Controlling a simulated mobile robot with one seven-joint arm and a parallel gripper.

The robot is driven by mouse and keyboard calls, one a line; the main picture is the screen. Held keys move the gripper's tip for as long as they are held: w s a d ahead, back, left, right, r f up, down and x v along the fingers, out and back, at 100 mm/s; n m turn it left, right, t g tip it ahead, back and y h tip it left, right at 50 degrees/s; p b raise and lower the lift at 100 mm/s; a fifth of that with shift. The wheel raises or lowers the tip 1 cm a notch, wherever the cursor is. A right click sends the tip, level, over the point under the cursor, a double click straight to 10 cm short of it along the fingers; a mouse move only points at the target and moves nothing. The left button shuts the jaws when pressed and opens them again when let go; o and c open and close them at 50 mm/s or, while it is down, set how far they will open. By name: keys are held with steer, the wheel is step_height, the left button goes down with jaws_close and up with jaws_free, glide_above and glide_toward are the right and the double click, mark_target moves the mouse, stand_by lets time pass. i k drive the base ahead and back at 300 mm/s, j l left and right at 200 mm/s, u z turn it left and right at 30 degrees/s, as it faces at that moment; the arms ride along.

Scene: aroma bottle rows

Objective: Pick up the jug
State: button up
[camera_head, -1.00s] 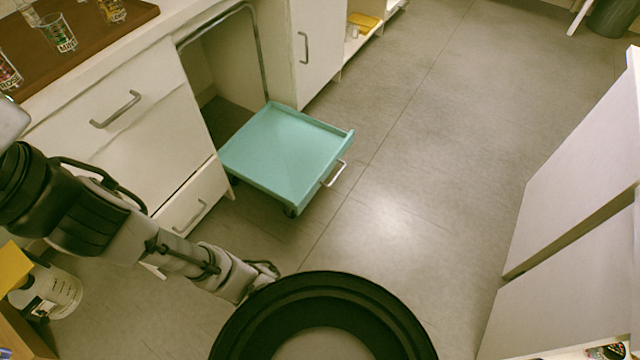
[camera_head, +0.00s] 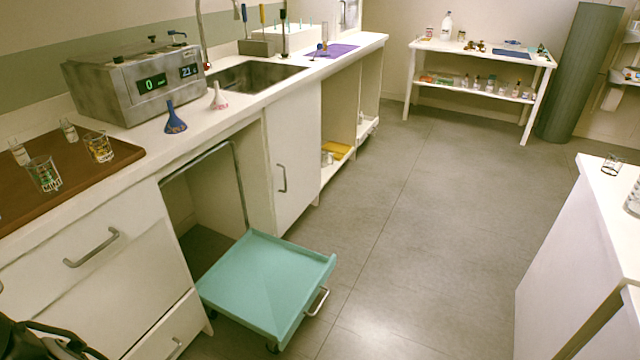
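I cannot tell for sure which thing is the jug. A white bottle-like container (camera_head: 446,25) stands upright on the far white table (camera_head: 480,51), small in the view. Another white container with dark print, seen on the floor at the lower left a second ago, is out of view now. My gripper is not in view; only a dark part of my arm shows at the lower left corner.
A teal cart (camera_head: 268,284) stands partly out from under the left counter (camera_head: 225,115). A brown board (camera_head: 75,180) holds several glass beakers. A grey device (camera_head: 135,80) stands by the sink (camera_head: 255,78). A white counter (camera_head: 590,270) is at right. The floor between is clear.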

mark_target(325, 159)
steer(key=i+z, duration=0.7)
steer(key=i, duration=0.35)
steer(key=i+z, duration=0.3)
steer(key=i, duration=1.65)
steer(key=i+l+u, duration=0.15)
steer(key=i+u, duration=0.25)
steer(key=i, duration=0.85)
steer(key=i+z, duration=0.2)
steer(key=i, duration=0.4)
steer(key=i+j+z, duration=0.2)
steer(key=i, duration=0.4)
steer(key=i+l+z, duration=0.1)
steer(key=i+z, duration=0.35)
steer(key=i+j+z, duration=0.1)
steer(key=i+z, duration=0.3)
steer(key=i, duration=0.1)
